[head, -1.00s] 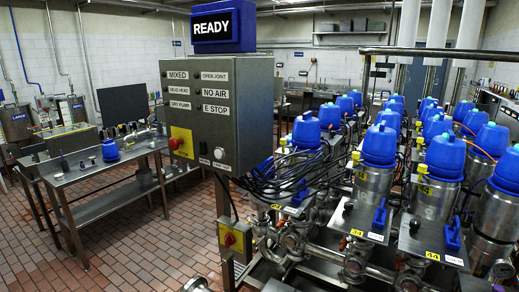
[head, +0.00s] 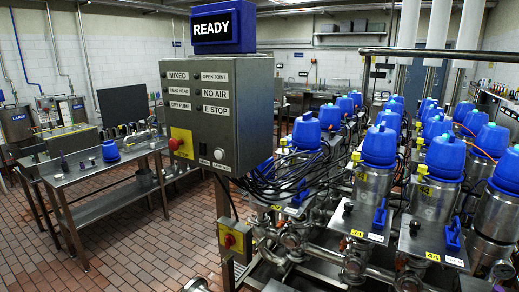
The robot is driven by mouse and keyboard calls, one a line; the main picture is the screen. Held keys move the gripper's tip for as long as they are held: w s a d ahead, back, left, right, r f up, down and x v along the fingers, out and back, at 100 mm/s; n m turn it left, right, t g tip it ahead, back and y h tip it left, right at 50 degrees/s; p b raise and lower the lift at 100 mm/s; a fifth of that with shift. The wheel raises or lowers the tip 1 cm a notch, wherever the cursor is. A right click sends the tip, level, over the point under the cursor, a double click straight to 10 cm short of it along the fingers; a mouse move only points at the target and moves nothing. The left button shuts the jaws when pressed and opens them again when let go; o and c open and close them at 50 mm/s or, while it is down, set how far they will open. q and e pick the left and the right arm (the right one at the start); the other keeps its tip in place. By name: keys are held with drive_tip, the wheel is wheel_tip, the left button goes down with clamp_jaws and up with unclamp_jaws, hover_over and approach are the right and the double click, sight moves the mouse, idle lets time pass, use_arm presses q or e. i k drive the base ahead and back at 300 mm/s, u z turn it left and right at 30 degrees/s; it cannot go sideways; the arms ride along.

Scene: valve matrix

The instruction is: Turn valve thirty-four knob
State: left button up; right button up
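A yellow label (head: 357,233) on a metal plate (head: 365,224) at the right appears to read 34, though the print is small. A black knob (head: 348,208) and a blue handle (head: 380,217) stand on this plate. Behind it rises a steel valve body with a blue cap (head: 379,146). To its right, a similar plate has a yellow label (head: 432,256) that appears to read 44, with a black knob (head: 415,227) and a blue handle (head: 452,237). Neither of my grippers shows in the head view.
A grey control box (head: 211,118) with a READY display (head: 212,27) stands left of the valves. Steel pipes (head: 352,268) run below the plates. A steel bench (head: 95,179) stands at left, with open tiled floor (head: 140,240) in front.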

sight(349, 207)
drive_tip(key=u, duration=1)
drive_tip(key=i, duration=0.9)
drive_tip(key=z, duration=2.7)
